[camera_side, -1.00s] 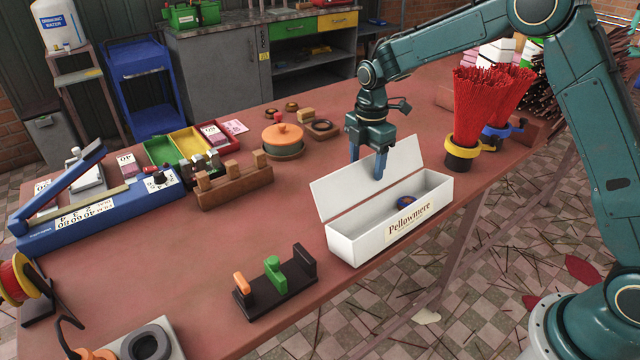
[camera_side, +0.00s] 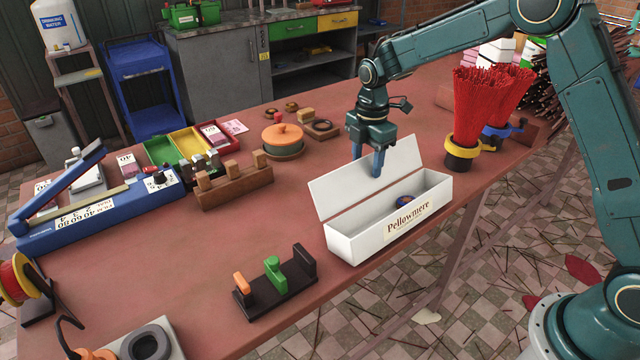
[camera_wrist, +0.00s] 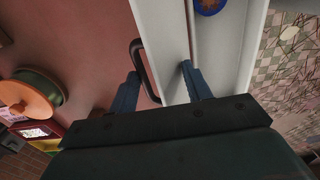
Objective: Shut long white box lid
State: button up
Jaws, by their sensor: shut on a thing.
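The long white box (camera_side: 365,245) lies near the front edge of the table, with a "Pellowmere" label on its front. Its white lid (camera_side: 345,188) stands open, tilted back from the rear edge. My gripper (camera_side: 378,164) points down at the lid's upper edge. In the wrist view, its fingers (camera_wrist: 158,70) sit on either side of the lid (camera_wrist: 165,40) and its dark loop handle (camera_wrist: 146,72), shut on them. The exact contact is hidden.
A black stand with orange and green pieces (camera_side: 275,286) is left of the box. A wooden rack (camera_side: 236,188) and an orange-lidded pot (camera_side: 283,140) stand behind. Red incense bundles (camera_side: 480,105) stand to the right. Table between rack and box is clear.

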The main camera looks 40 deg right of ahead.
jog(key=shift+s+r, duration=0.4)
jog(key=shift+s, duration=0.45)
jog(key=shift+c, duration=0.3)
jog(key=shift+s+r, duration=0.15)
jog(key=shift+s, duration=0.15)
jog(key=shift+s+r, duration=0.1)
jog(key=shift+s, duration=0.2)
jog(key=shift+c, duration=0.2)
